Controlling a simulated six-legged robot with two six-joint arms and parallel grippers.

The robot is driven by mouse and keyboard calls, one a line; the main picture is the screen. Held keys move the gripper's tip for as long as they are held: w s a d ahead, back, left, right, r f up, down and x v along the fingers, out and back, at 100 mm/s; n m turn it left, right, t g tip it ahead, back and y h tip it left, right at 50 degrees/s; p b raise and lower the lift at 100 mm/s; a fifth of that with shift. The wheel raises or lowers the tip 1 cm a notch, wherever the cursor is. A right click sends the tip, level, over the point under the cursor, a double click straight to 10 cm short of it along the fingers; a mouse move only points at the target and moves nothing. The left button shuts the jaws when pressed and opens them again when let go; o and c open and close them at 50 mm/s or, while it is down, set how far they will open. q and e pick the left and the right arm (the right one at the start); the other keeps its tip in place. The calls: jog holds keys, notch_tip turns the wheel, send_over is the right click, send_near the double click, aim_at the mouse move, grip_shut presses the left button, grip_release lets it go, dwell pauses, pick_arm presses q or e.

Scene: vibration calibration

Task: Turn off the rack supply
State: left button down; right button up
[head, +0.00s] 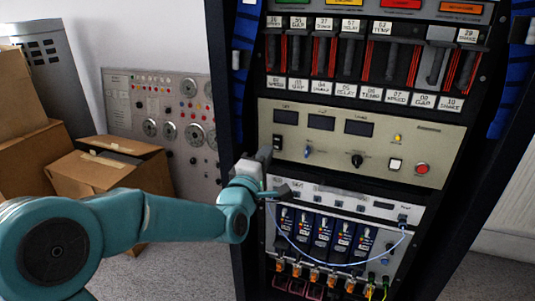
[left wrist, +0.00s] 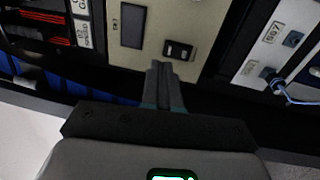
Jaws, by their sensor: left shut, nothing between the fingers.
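The rack supply is a beige panel (head: 375,143) with three dark displays, in the middle of the rack in the head view. A black rocker switch (head: 277,142) sits at its left end. The switch also shows in the left wrist view (left wrist: 178,50), just beyond the fingertips; I cannot tell its position or whether they touch it. My left gripper (head: 265,154) is shut and empty, just below and left of the switch. Its closed fingers (left wrist: 160,70) point at the panel in the left wrist view. My right gripper is not in view.
Above the panel is a row of labelled slots with dark handles (head: 390,63). Below is a silver unit (head: 345,204) with a looping blue cable (head: 335,262). The panel also has a black knob (head: 357,160) and a red button (head: 422,168). Cardboard boxes (head: 95,178) stand at left.

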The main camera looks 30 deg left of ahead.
pick_arm(q)
jog(key=r+v, duration=0.1)
jog(key=v, duration=0.6)
jog(key=shift+s+r+p, duration=0.3)
jog(key=shift+r, duration=0.1)
jog(key=shift+d, duration=0.1)
